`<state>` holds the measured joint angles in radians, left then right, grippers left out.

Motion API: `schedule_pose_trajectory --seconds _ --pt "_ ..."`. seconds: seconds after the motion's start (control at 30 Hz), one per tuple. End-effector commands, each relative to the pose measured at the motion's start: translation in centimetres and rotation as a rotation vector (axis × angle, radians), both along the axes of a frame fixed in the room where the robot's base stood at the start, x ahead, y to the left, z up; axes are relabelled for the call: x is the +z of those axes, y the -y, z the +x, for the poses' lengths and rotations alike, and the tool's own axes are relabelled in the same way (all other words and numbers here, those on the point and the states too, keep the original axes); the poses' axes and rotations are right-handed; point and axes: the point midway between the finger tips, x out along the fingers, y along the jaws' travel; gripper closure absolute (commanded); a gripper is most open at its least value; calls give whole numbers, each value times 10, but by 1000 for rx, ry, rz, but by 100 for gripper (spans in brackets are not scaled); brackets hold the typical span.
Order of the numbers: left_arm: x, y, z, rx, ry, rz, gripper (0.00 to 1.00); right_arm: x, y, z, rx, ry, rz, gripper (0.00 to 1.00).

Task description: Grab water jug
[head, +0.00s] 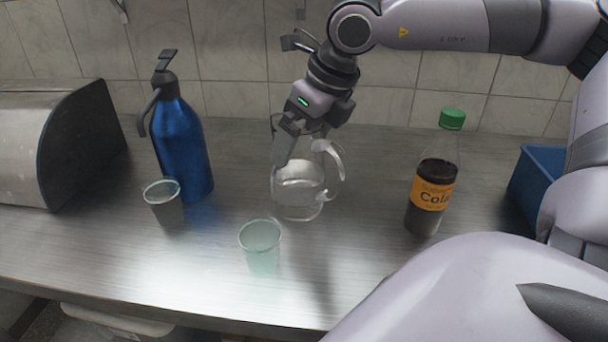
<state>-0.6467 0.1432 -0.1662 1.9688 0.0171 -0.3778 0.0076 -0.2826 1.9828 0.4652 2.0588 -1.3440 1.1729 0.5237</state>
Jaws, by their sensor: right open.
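The water jug (298,196) is clear glass with water in it and a glass handle on its right side. It stands upright on the steel counter in the middle of the head view. My right gripper (284,150) is open at the jug's upper part, one finger showing in front of the glass. The wrist covers part of the jug's rim, and I cannot tell whether the fingers touch the glass. My left gripper is not in view.
A blue flask (183,145) and a grey cup (164,204) stand left of the jug. A greenish cup (261,248) stands in front of it. A cola bottle (431,190) and a blue bin (533,185) are to the right. A tiled wall (235,45) closes the back.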

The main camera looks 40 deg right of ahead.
Motion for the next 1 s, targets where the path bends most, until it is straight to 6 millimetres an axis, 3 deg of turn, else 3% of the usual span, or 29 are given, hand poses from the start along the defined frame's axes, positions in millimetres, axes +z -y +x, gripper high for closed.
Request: schedule_pose_trajectory --seconds 0.1,0.4,1.0 --pt "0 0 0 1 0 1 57 0 0 0 0 0 0 0" --pt "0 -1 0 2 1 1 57 4 0 1 0 10 1 94" --pt "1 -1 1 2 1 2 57 14 0 2 -2 12 0 95"
